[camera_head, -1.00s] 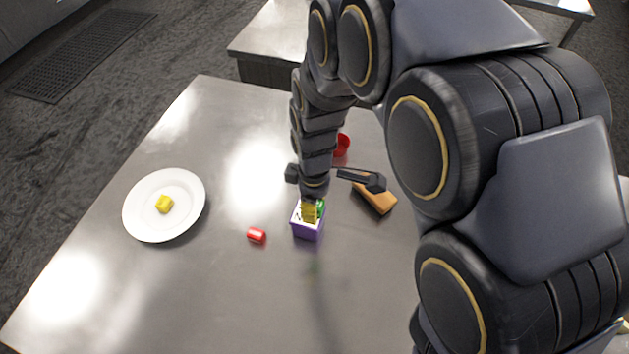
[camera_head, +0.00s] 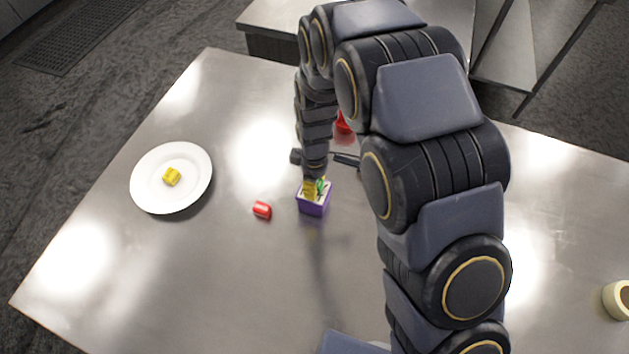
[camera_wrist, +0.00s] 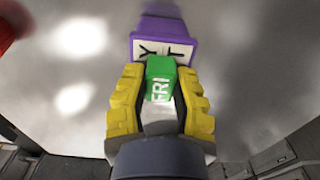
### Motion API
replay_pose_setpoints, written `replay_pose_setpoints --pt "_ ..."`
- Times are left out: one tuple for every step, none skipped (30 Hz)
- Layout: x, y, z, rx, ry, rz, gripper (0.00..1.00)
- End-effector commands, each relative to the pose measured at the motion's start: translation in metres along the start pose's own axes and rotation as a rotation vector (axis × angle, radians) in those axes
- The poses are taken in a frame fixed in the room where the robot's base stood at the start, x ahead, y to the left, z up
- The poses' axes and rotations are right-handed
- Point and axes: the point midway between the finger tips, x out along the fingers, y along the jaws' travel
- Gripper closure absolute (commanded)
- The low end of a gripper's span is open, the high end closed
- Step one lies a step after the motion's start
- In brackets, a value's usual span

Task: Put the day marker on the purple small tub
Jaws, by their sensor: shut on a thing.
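The purple small tub (camera_head: 314,208) stands upright on the metal table, with a white top bearing dark letters. It also shows in the wrist view (camera_wrist: 165,28). My gripper (camera_head: 313,187) points down at the tub's top. In the wrist view its yellow fingers (camera_wrist: 160,95) are shut on the green day marker (camera_wrist: 160,80), which reads "FRI". The marker is at the tub's lettered top; I cannot tell whether it touches it. In the head view the marker (camera_head: 321,186) shows only as a bit of green beside the fingers.
A red cylinder (camera_head: 262,210) lies left of the tub. A white plate (camera_head: 150,192) with a yellow piece (camera_head: 171,176) is farther left. A red object (camera_head: 343,124) stands behind, partly hidden by my arm. A cream ring (camera_head: 617,299) is at far right. The front table area is clear.

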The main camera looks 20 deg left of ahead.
Motion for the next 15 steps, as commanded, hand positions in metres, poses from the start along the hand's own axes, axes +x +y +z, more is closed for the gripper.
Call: replay_pose_setpoints --pt "0.0012 -0.0002 0.0000 0.000 0.000 -0.001 1.00" --pt "0.0022 -0.0003 0.0001 0.000 -0.001 -0.001 1.00" --pt "0.0034 -0.0003 0.0000 0.000 -0.001 -0.001 1.00" --pt "0.0028 -0.0002 -0.0001 0.000 0.000 0.000 0.63" --pt "0.0027 -0.0002 -0.0001 0.000 0.000 0.000 0.55" --pt "0.0026 -0.0002 -0.0001 0.000 0.000 0.000 0.55" --pt "0.0026 -0.0002 -0.0001 0.000 0.000 0.000 0.55" --pt "0.0026 -0.0002 -0.0001 0.000 0.000 0.000 0.55" --pt "0.0026 -0.0002 -0.0001 0.000 0.000 0.000 0.55" --pt "0.0026 -0.0002 -0.0001 0.000 0.000 0.000 0.55" --pt "0.0026 -0.0002 -0.0001 0.000 0.000 0.000 0.55" --pt "0.0026 -0.0003 0.0000 0.000 0.000 0.000 0.55" --pt "0.0025 -0.0003 0.0000 0.000 0.000 0.000 0.55" --pt "0.0021 -0.0002 -0.0001 0.000 0.000 0.000 0.55" --pt "0.0009 -0.0001 -0.0001 0.000 0.000 0.000 0.55"
